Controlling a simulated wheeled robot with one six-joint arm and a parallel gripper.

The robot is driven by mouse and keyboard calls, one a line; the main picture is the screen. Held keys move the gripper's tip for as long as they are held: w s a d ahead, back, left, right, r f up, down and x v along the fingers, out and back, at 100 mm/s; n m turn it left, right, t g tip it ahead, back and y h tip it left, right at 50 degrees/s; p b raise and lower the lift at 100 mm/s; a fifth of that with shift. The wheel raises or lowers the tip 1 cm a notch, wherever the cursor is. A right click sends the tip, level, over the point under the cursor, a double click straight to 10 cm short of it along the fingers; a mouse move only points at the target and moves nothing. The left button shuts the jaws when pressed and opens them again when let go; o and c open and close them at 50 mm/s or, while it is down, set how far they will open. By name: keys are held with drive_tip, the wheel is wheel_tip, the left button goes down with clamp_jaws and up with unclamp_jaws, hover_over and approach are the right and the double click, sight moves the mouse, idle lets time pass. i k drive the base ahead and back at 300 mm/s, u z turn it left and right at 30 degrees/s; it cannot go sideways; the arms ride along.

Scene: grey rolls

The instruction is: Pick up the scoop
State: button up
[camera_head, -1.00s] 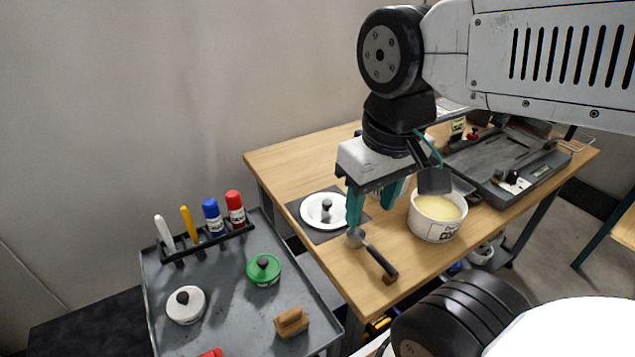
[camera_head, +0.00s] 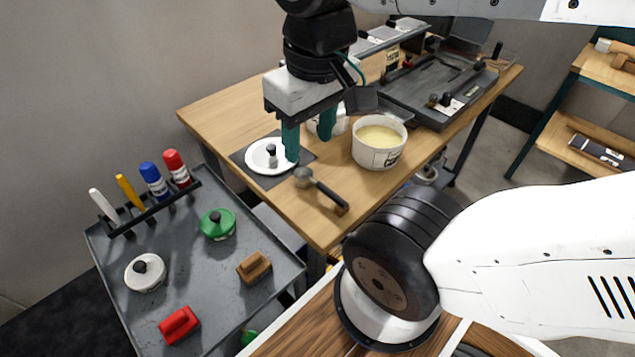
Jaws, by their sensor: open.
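The scoop (camera_head: 321,189) lies on the wooden table (camera_head: 210,108) near its front edge. It has a round metal bowl at the back left and a dark handle pointing to the front right. My gripper (camera_head: 309,146) has two green fingers pointing down, spread apart with nothing visible between them. It is behind the scoop's bowl in the picture, and its left fingertip shows just above the bowl. I cannot tell the exact height of the fingertips over the table.
A white tub (camera_head: 379,142) of pale yellow stuff stands right of the scoop. A white lid (camera_head: 262,157) with a black knob lies on a dark mat at left. A grey cart (camera_head: 210,273) with markers, round lids and brushes stands front left. A black tray (camera_head: 437,92) is behind.

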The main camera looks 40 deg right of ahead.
sight(303, 176)
drive_tip(key=k, duration=0.5)
drive_tip(key=z, duration=3)
drive_tip(key=k, duration=0.55)
drive_tip(key=u, duration=1)
